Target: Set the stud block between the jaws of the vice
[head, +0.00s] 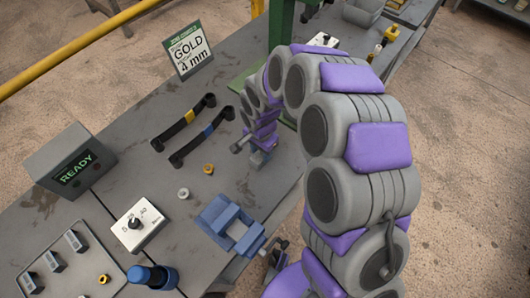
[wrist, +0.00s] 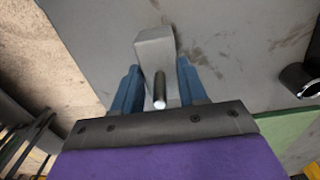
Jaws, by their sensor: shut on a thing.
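The stud block (wrist: 155,52) is a grey block with a bright metal stud (wrist: 160,92) in the wrist view. My gripper (wrist: 158,85) is shut on it, with a blue finger on each side. In the head view my gripper (head: 259,157) is over the bench, above and right of the vice; the block is hard to make out there. The vice (head: 217,213) is blue with a pale gap between its jaws, near the bench's front edge. Nothing shows between the jaws.
A GOLD 4 mm sign (head: 188,50) stands behind.

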